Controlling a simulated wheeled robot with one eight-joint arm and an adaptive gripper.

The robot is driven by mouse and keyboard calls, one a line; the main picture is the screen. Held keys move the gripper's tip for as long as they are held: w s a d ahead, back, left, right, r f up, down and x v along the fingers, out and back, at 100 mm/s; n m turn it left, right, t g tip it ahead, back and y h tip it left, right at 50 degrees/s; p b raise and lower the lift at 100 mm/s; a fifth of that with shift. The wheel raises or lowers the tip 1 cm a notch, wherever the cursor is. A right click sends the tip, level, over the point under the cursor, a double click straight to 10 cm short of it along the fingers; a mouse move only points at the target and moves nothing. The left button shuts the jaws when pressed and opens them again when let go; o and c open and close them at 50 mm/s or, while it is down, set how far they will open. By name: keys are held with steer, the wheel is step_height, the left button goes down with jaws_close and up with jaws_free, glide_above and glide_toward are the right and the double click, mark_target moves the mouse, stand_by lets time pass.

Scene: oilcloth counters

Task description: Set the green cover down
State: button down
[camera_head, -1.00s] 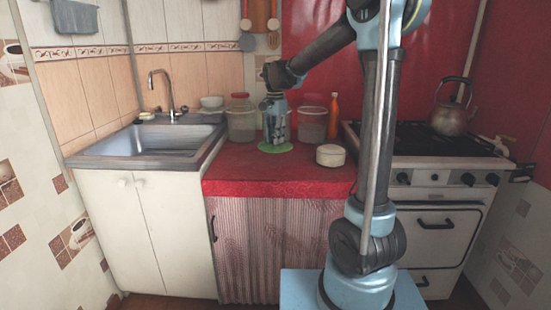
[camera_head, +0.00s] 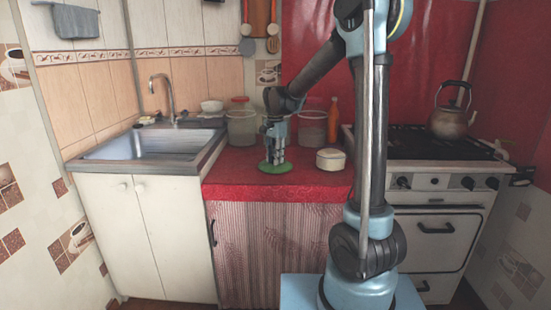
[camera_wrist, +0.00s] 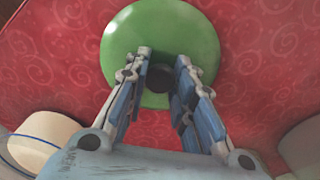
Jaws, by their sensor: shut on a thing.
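The green cover (camera_head: 272,169) is a round disc with a dark knob at its middle. It lies level at the red counter, towards the front edge. In the wrist view the cover (camera_wrist: 190,22) fills the top middle, over the red patterned cloth. My gripper (camera_head: 275,160) points down from above it. In the wrist view my gripper (camera_wrist: 163,80) has its two fingers on either side of the dark knob (camera_wrist: 184,75), shut on it. I cannot tell whether the cover touches the cloth.
A round cream box (camera_head: 330,161) stands just right of the cover. Clear jars (camera_head: 242,128) (camera_head: 312,128) and an orange bottle (camera_head: 333,122) stand behind. The sink (camera_head: 150,145) is left, the stove (camera_head: 430,150) right. Cloth left of the cover is bare.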

steer(key=c, duration=1.4)
jaws_free()
steer(key=shift+o, duration=0.2)
step_height(320, 180, up, 12)
steer(key=s+d+n, duration=0.2)
steer(key=s+d, duration=0.6)
steer(key=d, duration=0.1)
steer(key=s+d+f+n, duration=0.2)
steer(key=s+d+f, duration=0.2)
steer(key=s+f, duration=0.2)
steer(key=s+d+f+n+t, duration=0.1)
steer(key=s+d+f, duration=0.4)
steer(key=s, duration=0.5)
steer(key=s+d+f+n+t, duration=0.1)
steer(key=s+d+f+n, duration=0.3)
steer(key=s+f, duration=0.3)
steer(key=shift+s+d+f, duration=0.2)
steer(key=shift+s+d, duration=0.45)
steer(key=shift+s, duration=0.15)
